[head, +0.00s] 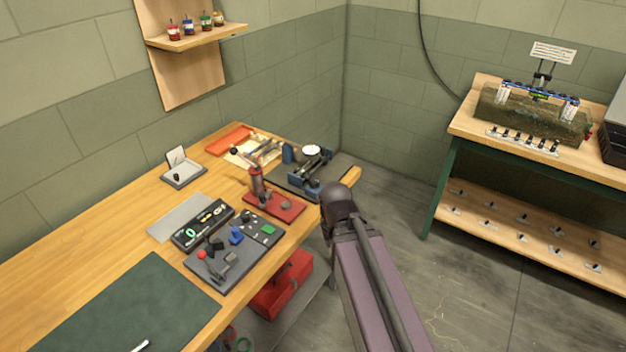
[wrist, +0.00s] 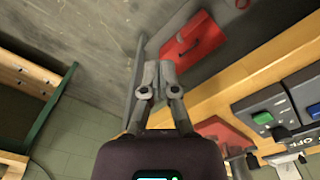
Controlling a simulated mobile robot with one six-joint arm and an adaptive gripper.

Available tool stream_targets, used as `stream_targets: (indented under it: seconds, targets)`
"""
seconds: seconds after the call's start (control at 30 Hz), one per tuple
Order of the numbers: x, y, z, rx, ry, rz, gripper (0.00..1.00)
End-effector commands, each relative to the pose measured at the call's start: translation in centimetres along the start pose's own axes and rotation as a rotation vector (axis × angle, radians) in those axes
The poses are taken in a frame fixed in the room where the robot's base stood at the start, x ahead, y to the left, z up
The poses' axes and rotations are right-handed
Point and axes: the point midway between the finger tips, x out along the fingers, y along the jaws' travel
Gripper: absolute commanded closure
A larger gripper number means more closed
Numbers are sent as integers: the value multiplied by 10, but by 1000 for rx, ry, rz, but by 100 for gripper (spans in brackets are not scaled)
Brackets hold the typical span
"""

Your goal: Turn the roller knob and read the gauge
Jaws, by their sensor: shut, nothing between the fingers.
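A fixture with a white round dial (head: 311,150), which looks like the gauge, stands at the far right end of the wooden bench. Its reading is too small to tell. Blue blocks (head: 312,188) and metal parts sit around it on a dark plate; I cannot tell which part is the roller knob. In the wrist view my gripper (wrist: 158,68) is shut and empty, beside the bench edge and apart from the fixture. The dial does not show in the wrist view. In the head view my arm hides the gripper.
A red-based press (head: 275,206) and a switch panel (head: 234,254) stand on the bench (head: 60,235) nearer me. A red toolbox (head: 282,284) is below; it also shows in the wrist view (wrist: 195,42). A second bench (head: 470,122) stands right, with open floor between.

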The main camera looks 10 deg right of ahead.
Motion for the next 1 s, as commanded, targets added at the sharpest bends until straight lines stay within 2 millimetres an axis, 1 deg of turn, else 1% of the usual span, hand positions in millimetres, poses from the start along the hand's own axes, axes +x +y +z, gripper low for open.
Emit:
stream_targets:
  seconds: [0.47,0.5,0.57,0.6,0.67,0.7,0.73,0.87,1.0]
  targets:
    - [0,0,0,0,0,0,100]
    - [0,0,0,0,0,0,97]
    - [0,0,0,1,0,-1,79]
    - [1,0,-1,5,0,-4,67]
    - [2,0,-2,16,1,-13,50]
    - [4,-1,-4,29,2,-24,38]
    - [6,-1,-5,42,3,-33,32]
    - [15,-4,-15,136,6,-107,32]
    - [28,-9,-33,305,2,-240,32]
